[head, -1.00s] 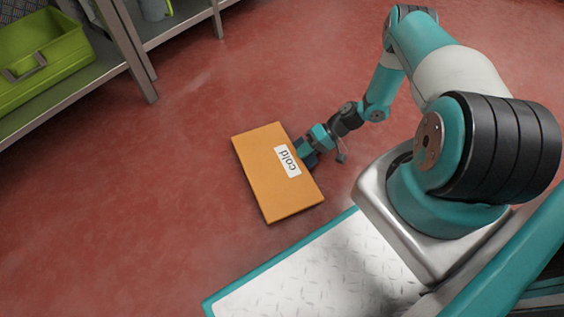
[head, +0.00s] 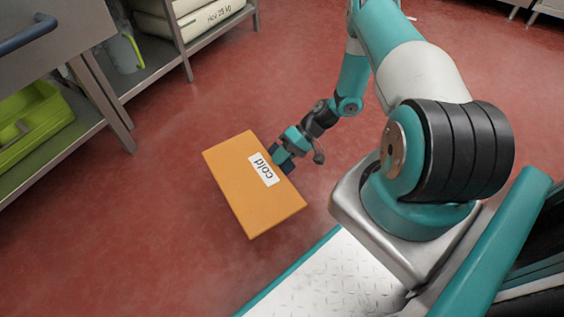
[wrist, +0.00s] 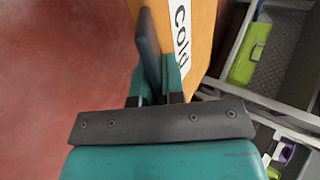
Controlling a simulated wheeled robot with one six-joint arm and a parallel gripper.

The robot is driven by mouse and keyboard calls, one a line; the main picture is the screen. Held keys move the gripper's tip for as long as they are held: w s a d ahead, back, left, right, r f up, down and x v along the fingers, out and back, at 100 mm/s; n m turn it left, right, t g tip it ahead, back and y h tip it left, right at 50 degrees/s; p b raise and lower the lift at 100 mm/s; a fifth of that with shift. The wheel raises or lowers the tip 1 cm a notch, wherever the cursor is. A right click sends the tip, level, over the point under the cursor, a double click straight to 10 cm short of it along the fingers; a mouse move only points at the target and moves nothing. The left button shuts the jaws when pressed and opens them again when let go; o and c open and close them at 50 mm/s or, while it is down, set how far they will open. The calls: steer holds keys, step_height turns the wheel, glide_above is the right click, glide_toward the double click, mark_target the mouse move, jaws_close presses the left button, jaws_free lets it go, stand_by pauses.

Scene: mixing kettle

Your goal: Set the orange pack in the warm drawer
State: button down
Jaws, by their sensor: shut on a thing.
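The orange pack (head: 254,195) is a flat box with a white label reading "cold". My gripper (head: 282,163) is shut on its upper right edge and holds it out over the red floor. In the wrist view the pack (wrist: 200,30) fills the top middle, with the gripper's fingers (wrist: 158,70) at its edge; one finger lies along its face and the other is mostly hidden. No drawer that I can identify as the warm drawer shows in these frames.
A metal unit with a dark handle (head: 28,34) stands at the top left. Below it a green crate (head: 32,125) sits on a low shelf. A grey jug (head: 124,52) and white sacks (head: 190,18) stand on shelving behind. The red floor (head: 120,215) around the pack is clear.

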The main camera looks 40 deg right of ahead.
steer(key=shift+r+p, duration=0.75)
steer(key=shift+r, duration=1.45)
